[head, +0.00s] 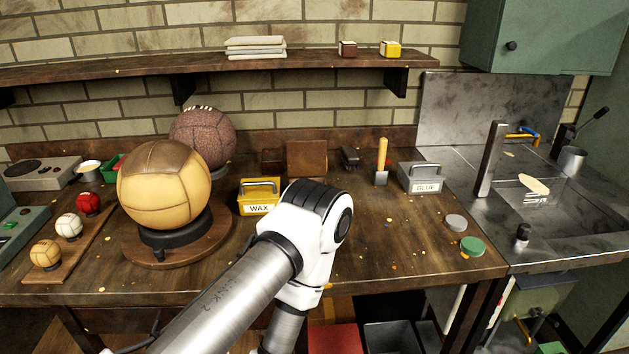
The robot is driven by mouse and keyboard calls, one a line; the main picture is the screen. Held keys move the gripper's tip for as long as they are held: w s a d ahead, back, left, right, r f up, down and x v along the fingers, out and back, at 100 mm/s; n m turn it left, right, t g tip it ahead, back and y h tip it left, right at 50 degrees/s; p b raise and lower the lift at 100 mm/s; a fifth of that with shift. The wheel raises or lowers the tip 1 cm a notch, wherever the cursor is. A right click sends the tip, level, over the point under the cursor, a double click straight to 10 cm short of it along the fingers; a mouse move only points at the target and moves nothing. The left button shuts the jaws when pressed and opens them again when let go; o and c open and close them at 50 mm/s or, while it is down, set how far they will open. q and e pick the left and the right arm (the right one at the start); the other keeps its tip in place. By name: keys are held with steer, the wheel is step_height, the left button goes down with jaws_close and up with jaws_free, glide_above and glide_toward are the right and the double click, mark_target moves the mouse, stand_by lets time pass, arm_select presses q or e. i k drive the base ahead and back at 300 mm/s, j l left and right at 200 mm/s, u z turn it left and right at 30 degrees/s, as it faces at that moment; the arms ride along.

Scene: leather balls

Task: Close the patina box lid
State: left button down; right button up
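No box in the head view is marked patina. A brown square panel (307,157) stands upright towards the back of the bench; it may be a raised lid, and my arm hides what lies in front of it. A small dark brown block (272,160) is left of it. One of my arms rises from the bottom edge and bends in front of the panel, covering part of the bench. Neither gripper is in view.
The yellow WAX box (259,197) and grey GLUE box (420,177) stand either side of the arm. A tan ball (160,188) sits on a stand at left. A sink (560,205) is at right. The bench's right front is mostly clear.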

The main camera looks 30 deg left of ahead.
mark_target(305, 159)
steer(key=u, duration=1.1)
steer(key=i+l+z, duration=0.15)
steer(key=i+l, duration=0.25)
